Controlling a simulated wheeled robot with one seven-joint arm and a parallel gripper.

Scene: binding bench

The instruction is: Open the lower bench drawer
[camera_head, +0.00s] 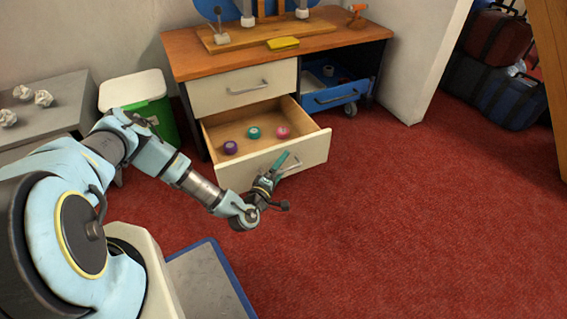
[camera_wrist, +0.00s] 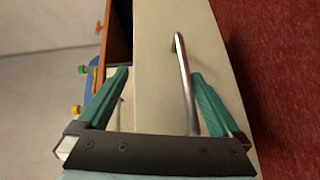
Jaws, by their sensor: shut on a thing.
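The lower bench drawer (camera_head: 309,150) is cream-fronted and pulled well out from the bench. Purple (camera_head: 231,148), teal (camera_head: 254,132) and pink (camera_head: 283,131) rolls lie inside it. My gripper (camera_head: 285,163) is at the drawer's metal handle (camera_head: 290,168), in front of the drawer face. In the wrist view, the handle (camera_wrist: 184,75) runs between the two green fingers (camera_wrist: 162,90) and the drawer front (camera_wrist: 155,60) is behind it. My gripper is shut on the handle, though the exact contact is hard to see. The upper drawer (camera_head: 240,88) above is shut.
The wooden benchtop (camera_head: 205,55) carries a board with posts and a yellow item (camera_head: 283,43). A green and white bin (camera_head: 135,88) and a grey table (camera_head: 60,100) stand at the left. Red carpet (camera_head: 400,220) in front is clear.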

